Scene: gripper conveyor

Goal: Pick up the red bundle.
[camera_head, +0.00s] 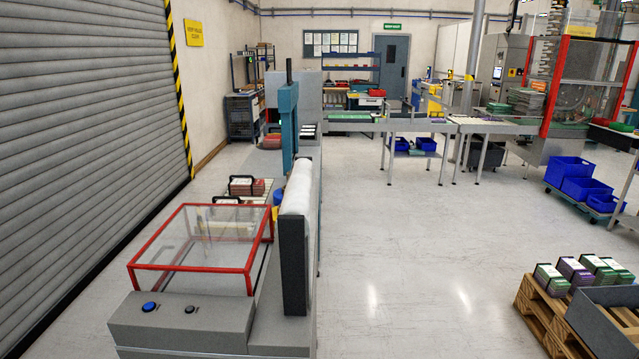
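A bundle with reddish sides and a dark strap or handle on top (247,187) sits on the machine line at the left, just behind the red-framed clear cover (205,267). It is small and far off, so I cannot tell for sure that it is the red bundle. Another reddish item (271,141) lies farther back on the same line, partly hidden by the teal post. Neither of my grippers is in view.
The grey machine (185,325) with blue and black buttons fills the lower left. A wooden pallet (545,315) carries several green and purple bundles (573,270). The middle floor is clear.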

